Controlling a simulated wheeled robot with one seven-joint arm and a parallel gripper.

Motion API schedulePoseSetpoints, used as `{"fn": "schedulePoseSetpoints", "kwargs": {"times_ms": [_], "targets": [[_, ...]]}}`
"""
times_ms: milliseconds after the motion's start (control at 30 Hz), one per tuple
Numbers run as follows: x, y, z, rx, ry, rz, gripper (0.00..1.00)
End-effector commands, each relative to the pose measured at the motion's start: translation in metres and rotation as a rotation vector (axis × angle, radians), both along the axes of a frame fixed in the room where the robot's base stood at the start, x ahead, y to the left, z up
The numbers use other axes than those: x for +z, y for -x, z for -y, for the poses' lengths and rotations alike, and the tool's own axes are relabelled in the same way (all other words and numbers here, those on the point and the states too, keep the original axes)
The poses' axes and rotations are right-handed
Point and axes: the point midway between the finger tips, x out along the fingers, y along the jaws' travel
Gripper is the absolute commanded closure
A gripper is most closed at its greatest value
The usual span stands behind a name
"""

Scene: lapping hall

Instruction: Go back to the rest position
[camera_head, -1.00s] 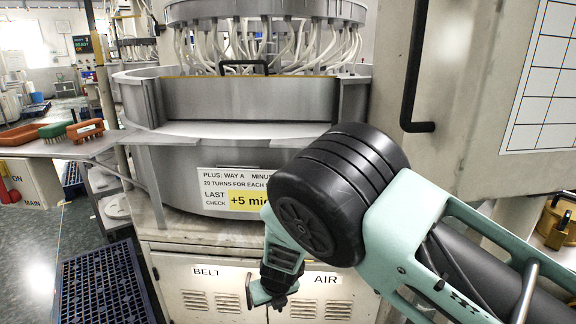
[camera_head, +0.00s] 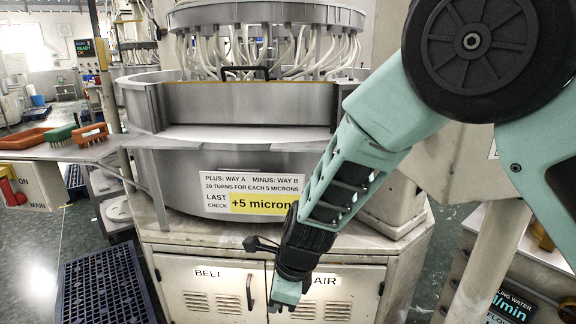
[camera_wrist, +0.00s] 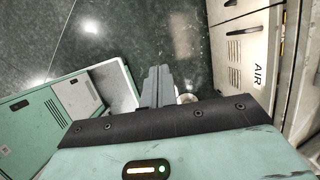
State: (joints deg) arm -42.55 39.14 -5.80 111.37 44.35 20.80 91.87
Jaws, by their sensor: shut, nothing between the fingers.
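My gripper (camera_head: 287,296) hangs low in the head view, in front of the white cabinet doors marked BELT and AIR. It also shows in the wrist view (camera_wrist: 157,78), where its fingers are shut together with nothing between them and point down over the dark green floor. My teal and black arm reaches down to it from the upper right of the head view. No other object is named by the task.
The grey lapping machine (camera_head: 250,103) with white hoses stands behind the gripper on the cabinet (camera_head: 217,292). A shelf (camera_head: 70,150) at left holds an orange tray (camera_head: 24,138) and brushes (camera_head: 90,134). A dark blue crate (camera_head: 103,285) lies on the floor, lower left.

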Motion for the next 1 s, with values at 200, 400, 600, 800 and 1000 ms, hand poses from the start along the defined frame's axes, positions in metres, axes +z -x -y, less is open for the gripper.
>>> {"fn": "schedulePoseSetpoints", "kwargs": {"times_ms": [200, 400, 600, 800, 1000], "targets": [[0.091, 0.082, 0.04, 0.784, 0.006, 0.148, 1.0], [0.139, 0.157, 0.097, 1.536, 0.079, 0.307, 1.0], [0.155, 0.202, 0.149, 2.077, 0.178, 0.367, 1.0], [0.157, 0.215, 0.168, 2.266, 0.215, 0.365, 1.0], [0.157, 0.215, 0.168, 2.266, 0.215, 0.365, 1.0]]}}
